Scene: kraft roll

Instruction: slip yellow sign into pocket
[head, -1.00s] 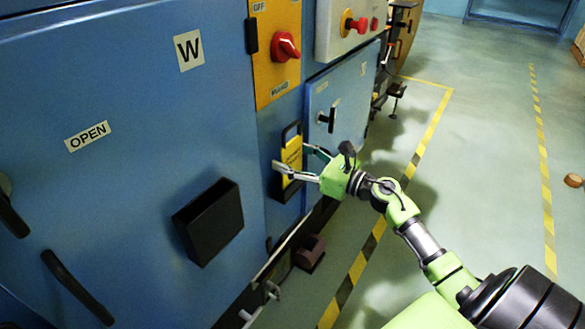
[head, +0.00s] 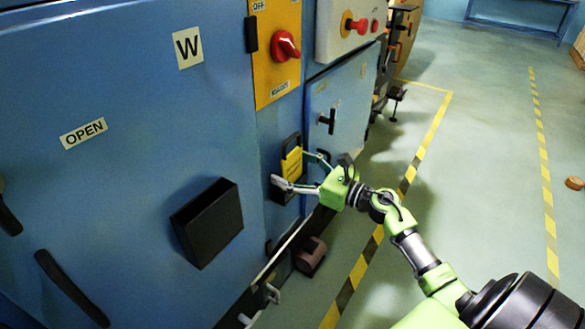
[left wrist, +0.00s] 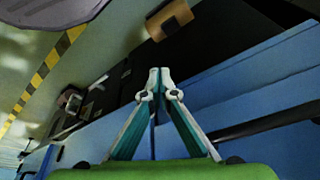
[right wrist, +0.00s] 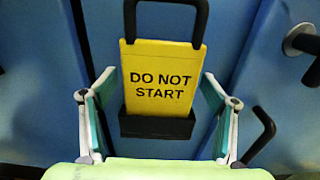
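The yellow sign (head: 291,163) reads "DO NOT START" and has a black loop handle on top. It stands upright at the blue machine's front, and in the right wrist view (right wrist: 161,80) its lower edge is inside a black pocket (right wrist: 157,126). The pocket also shows in the head view (head: 286,196). My right gripper (head: 290,168) is open, with one finger on each side of the sign; in the right wrist view (right wrist: 158,80) small gaps show beside both edges. My left gripper (left wrist: 158,72) is shut and empty in the left wrist view; it is outside the head view.
A larger black box (head: 207,222) juts from the blue door. A red rotary switch (head: 286,45) on a yellow plate is above the sign. A small door with a black handle (head: 326,121) is to the right. Floor beyond the striped line is mostly clear.

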